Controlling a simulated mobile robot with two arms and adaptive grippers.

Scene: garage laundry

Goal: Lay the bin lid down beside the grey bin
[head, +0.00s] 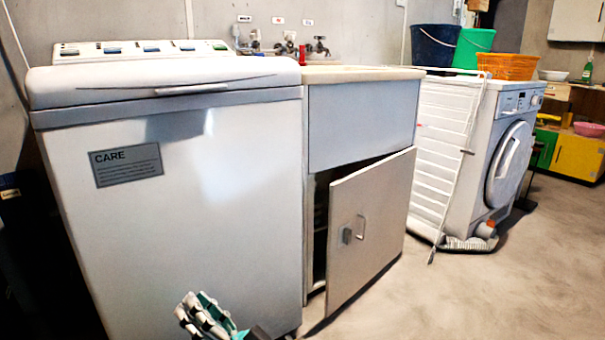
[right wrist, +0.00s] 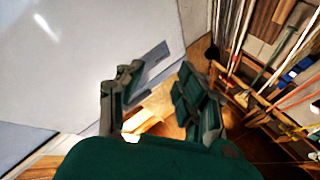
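I cannot make out a grey bin or a bin lid in either view. My right gripper (head: 200,313) shows at the bottom of the head view, in front of the white top-loading washer (head: 215,210). In the right wrist view its two green and grey fingers (right wrist: 158,84) stand apart with nothing seen held between them. The washer's pale front and its dark label fill the upper left of that view. My left gripper is not in view.
A sink cabinet (head: 362,115) has its door (head: 370,230) ajar. A drying rack (head: 440,150) leans by a front-loading machine (head: 508,165). Dark things (head: 25,250) stand at the left edge. Long-handled tools (right wrist: 270,60) stand close at right in the wrist view. Floor (head: 520,290) is clear at right.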

